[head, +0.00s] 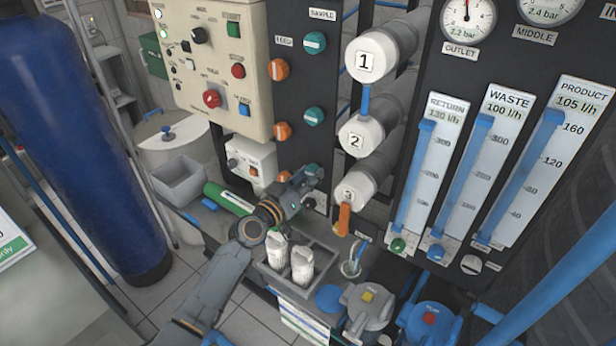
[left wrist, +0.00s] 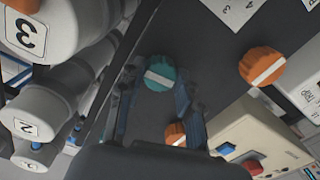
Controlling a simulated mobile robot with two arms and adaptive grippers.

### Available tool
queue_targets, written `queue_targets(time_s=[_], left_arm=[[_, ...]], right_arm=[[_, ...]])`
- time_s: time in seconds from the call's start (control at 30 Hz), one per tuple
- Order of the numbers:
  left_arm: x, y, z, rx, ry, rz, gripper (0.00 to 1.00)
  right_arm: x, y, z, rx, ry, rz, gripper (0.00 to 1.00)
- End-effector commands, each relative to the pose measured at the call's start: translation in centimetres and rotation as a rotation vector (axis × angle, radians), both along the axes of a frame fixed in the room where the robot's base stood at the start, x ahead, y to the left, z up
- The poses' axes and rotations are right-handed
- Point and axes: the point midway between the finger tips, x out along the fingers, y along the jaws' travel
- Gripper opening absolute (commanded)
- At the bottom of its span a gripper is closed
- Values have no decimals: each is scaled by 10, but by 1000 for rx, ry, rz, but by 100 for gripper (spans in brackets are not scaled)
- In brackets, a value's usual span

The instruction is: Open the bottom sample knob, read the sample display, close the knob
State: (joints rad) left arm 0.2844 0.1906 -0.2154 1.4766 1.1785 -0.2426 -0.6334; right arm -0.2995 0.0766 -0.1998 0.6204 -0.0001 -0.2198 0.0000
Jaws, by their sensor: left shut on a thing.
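My left gripper (head: 312,180) reaches the dark panel from the left, at the bottom of the column under the SAMPLE label. In the left wrist view the bottom sample knob (left wrist: 160,75) is teal with a white bar, slanted in that picture. It sits between the two fingers, which are shut on it. In the head view it is mostly hidden by the gripper, with a bit of teal showing. Two more teal sample knobs, the top (head: 315,42) and the middle (head: 314,117), are above it. I cannot make out a sample display reading. My right gripper is not in view.
Orange feed knobs (head: 278,69) form a column to the left. White numbered cylinders (head: 356,136) stick out close on the right, with flow meters (head: 430,170) beyond. A grey tray (head: 318,262) holding white bottles (head: 302,264) and a green cylinder (head: 228,198) are below.

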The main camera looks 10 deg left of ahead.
Motion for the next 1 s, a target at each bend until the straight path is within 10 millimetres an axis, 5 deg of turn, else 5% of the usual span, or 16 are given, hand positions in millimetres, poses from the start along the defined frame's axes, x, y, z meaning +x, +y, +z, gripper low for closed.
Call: queue_targets(time_s=[1.0], left_arm=[[0, -1, -1, -854, 352, 0, 3]], right_arm=[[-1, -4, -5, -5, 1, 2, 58]])
